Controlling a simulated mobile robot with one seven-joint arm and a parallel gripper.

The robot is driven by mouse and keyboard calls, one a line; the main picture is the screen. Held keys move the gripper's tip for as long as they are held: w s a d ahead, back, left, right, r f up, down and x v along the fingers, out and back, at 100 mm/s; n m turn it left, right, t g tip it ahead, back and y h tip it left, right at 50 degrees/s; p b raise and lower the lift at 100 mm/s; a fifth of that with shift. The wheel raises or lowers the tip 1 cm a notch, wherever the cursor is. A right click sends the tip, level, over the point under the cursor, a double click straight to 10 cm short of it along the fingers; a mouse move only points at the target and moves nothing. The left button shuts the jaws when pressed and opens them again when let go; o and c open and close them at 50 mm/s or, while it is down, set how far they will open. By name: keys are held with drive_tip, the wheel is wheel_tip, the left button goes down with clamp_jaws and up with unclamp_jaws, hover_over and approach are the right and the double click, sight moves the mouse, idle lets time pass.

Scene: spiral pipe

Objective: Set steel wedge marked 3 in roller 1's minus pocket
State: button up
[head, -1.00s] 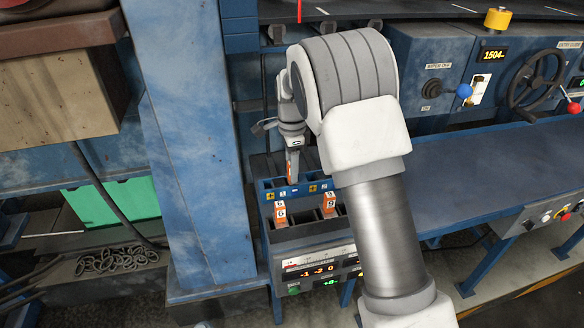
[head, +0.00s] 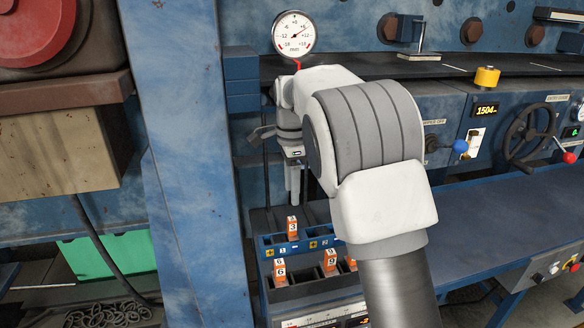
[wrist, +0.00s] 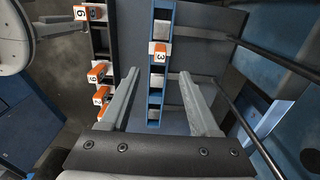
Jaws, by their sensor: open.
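The orange wedge marked 3 (head: 292,227), with a white number plate, stands upright in the blue pocket rack (head: 272,252), above the label's minus sign beside the 1. It also shows in the wrist view (wrist: 158,48), seated between the rack's walls. My gripper (head: 292,196) is above the wedge and clear of it. My arm hides the right part of the rack in the head view.
A lower dark tray (head: 300,291) holds wedges marked 6 (head: 280,272) and 9 (head: 330,262), and another partly hidden one. A blue column (head: 185,150) stands close on the left. A dial gauge (head: 299,34) is above, and a blue table (head: 480,225) extends right.

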wheel_tip(320, 180, up, 6)
drive_tip(key=shift+f, duration=0.1)
idle(0.7)
drive_tip(key=s+d+r+n+t, duration=0.1)
drive_tip(key=s+d+r+n, duration=0.15)
drive_tip(key=s, duration=0.25)
drive_tip(key=s+d+r+n+t+y, duration=0.1)
drive_tip(key=s+d+r+n, duration=0.15)
drive_tip(key=s, duration=0.35)
drive_tip(key=s+d+r+n+t, duration=0.1)
drive_tip(key=s+d+r+n, duration=0.15)
drive_tip(key=s+d, duration=0.2)
drive_tip(key=s+f+n+t, duration=0.1)
drive_tip(key=s+f+n, duration=0.1)
drive_tip(key=s, duration=0.3)
drive_tip(key=s+d+f+n, duration=0.1)
drive_tip(key=s+f+n, duration=0.1)
drive_tip(key=s, duration=0.4)
drive_tip(key=s+d+f+n+t+h, duration=0.1)
drive_tip(key=s+f+n, duration=0.2)
drive_tip(key=s+n, duration=0.1)
drive_tip(key=shift+s+t, duration=0.3)
drive_tip(key=shift+s, duration=0.55)
